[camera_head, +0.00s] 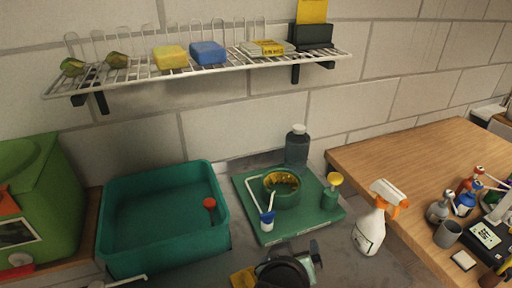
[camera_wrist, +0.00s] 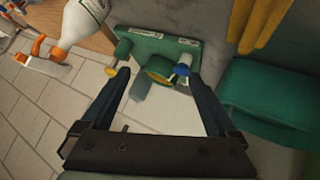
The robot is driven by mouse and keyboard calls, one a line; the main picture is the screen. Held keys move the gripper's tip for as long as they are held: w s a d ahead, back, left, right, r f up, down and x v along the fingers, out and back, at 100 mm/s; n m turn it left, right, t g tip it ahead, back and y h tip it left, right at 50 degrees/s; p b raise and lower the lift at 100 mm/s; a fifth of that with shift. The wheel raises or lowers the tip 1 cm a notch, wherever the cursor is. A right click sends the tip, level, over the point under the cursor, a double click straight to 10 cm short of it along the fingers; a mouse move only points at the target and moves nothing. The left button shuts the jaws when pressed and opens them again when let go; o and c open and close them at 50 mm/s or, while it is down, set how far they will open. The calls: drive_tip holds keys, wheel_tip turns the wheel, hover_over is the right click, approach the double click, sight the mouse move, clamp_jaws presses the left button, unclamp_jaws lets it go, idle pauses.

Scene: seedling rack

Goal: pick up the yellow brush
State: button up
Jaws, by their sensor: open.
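I cannot clearly make out a yellow brush. A round green pot (camera_head: 283,190) with yellow material inside stands on a green tray (camera_head: 254,228); it also shows in the wrist view (camera_wrist: 158,70). A white stick leans at its side. A yellow piece (camera_head: 243,278) shows beside my gripper (camera_head: 290,268) at the bottom of the head view, partly hidden. A long yellow thing (camera_wrist: 265,28) shows at the upper right of the wrist view. My gripper (camera_wrist: 158,80) is open and empty, its fingers pointing towards the tray.
A teal basin (camera_head: 160,255) is left, a spray bottle (camera_head: 370,230) right. A wire shelf (camera_head: 130,77) with sponges hangs above.

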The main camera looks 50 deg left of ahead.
sight(250, 284)
drive_tip(key=s+a+n+g+h+p, duration=0.1)
drive_tip(key=s+n+g+p, duration=0.3)
drive_tip(key=s+p, duration=0.5)
drive_tip(key=shift+m+g, duration=0.4)
drive_tip(key=shift+g, duration=0.1)
drive_tip(key=f, duration=0.2)
drive_tip(key=a+f, duration=0.1)
drive_tip(key=f, duration=0.2)
drive_tip(key=a+f, duration=0.1)
drive_tip(key=f, duration=0.2)
drive_tip(key=shift+w+a+f+b, duration=0.1)
drive_tip(key=shift+w+a+b, duration=0.1)
drive_tip(key=shift+b, duration=0.2)
drive_tip(key=shift+d+p+x, duration=0.2)
drive_tip(key=shift+x, duration=1.15)
drive_tip(key=shift+d+p+x, duration=0.15)
drive_tip(key=shift+d+x, duration=0.05)
drive_tip(key=shift+x, duration=1.1)
drive_tip(key=shift+w+f, duration=0.1)
drive_tip(key=shift+w, duration=0.05)
drive_tip(key=c, duration=1.2)
wheel_tip(250, 284, up, 10)
drive_tip(key=shift+r+b, duration=0.1)
drive_tip(key=shift+b, duration=0.2)
drive_tip(key=shift+c, duration=0.2)
